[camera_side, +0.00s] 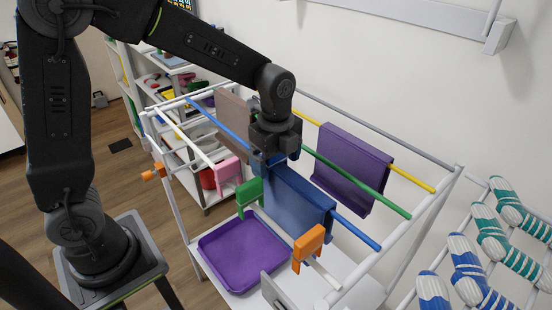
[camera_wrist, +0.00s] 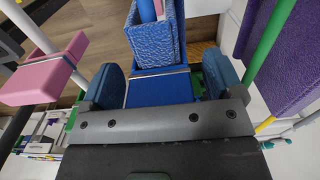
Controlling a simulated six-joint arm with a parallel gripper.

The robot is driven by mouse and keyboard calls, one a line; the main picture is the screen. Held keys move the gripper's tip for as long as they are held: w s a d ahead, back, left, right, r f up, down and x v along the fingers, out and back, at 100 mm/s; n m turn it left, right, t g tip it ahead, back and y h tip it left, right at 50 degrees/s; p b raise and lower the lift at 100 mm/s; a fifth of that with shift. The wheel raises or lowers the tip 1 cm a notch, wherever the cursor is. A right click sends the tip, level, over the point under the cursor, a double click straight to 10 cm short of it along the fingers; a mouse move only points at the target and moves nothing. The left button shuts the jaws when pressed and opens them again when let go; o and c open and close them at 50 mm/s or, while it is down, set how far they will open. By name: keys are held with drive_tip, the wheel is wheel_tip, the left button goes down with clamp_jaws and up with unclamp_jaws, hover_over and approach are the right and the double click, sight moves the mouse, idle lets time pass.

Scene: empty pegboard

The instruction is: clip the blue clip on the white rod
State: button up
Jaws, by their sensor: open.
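The blue clip (camera_wrist: 160,92) shows as a smooth blue block between my fingers in the wrist view. In the side view it is mostly hidden by my gripper (camera_side: 270,156) and hard to tell from the blue cloth. My gripper (camera_wrist: 160,80) is open, with one finger on each side of the clip; contact is not clear. It is above the blue rod (camera_side: 220,126), at the far-left end of the blue cloth (camera_side: 295,200). The white rod (camera_side: 184,135) runs along the rack's front side; it also shows at the left of the wrist view (camera_wrist: 28,25).
A pink clip (camera_side: 228,171), green clip (camera_side: 249,193) and orange clip (camera_side: 308,246) sit along the white rod. A purple cloth (camera_side: 350,168) hangs on the yellow rod behind the green rod (camera_side: 350,182). A purple tray (camera_side: 240,252) lies below.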

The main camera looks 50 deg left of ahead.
drive_tip(key=c, duration=1.1)
drive_tip(key=shift+r, duration=0.1)
drive_tip(key=shift+c, duration=0.2)
drive_tip(key=shift+r, duration=1.5)
drive_tip(key=shift+r, duration=2.2)
